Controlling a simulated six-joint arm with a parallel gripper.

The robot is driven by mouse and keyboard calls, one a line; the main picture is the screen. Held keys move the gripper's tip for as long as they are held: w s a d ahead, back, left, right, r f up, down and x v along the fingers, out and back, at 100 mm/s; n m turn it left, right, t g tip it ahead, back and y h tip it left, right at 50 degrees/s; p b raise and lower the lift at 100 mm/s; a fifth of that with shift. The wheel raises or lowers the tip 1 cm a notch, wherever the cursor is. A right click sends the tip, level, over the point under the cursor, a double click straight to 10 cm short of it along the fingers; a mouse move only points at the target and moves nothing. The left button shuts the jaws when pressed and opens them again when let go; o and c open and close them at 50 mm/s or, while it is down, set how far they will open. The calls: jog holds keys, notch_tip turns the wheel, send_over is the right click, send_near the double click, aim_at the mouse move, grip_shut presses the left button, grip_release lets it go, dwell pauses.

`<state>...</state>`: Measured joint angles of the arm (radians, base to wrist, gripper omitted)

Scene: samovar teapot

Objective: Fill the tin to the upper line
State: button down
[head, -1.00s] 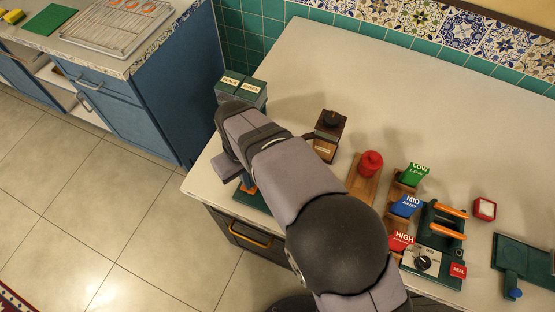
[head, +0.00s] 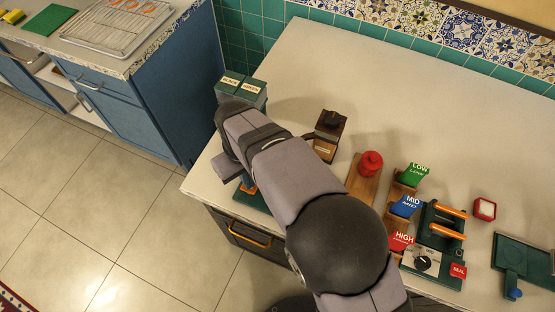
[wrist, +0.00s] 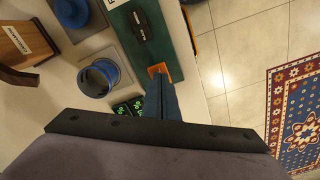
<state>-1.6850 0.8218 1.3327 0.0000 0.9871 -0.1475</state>
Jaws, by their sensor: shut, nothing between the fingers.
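In the wrist view, a round blue-rimmed, grey-walled container (wrist: 100,77), which looks like the tin, stands on a grey plate. Its fill level and any lines on it cannot be made out. My gripper (wrist: 158,78) is shut and empty, its tip at an orange tab (wrist: 172,72) on the end of a dark green dispenser part (wrist: 150,30); I cannot tell whether they touch. In the head view, the green dispenser (head: 240,90) carries two labels, black and green. My arm hides the tin and most of my gripper there.
A green lit display (wrist: 127,108) sits beside the tin. A wooden box (head: 329,130) stands right of my arm, then a red canister (head: 371,163), LOW, MID and HIGH blocks (head: 405,206) and a sealing device (head: 437,235). The back of the counter (head: 330,65) is clear.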

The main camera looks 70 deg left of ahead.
jog(key=shift+f, duration=0.2)
dwell(0.5)
jog(key=shift+f+b, duration=0.4)
jog(key=shift+f, duration=0.3)
dwell(6.6)
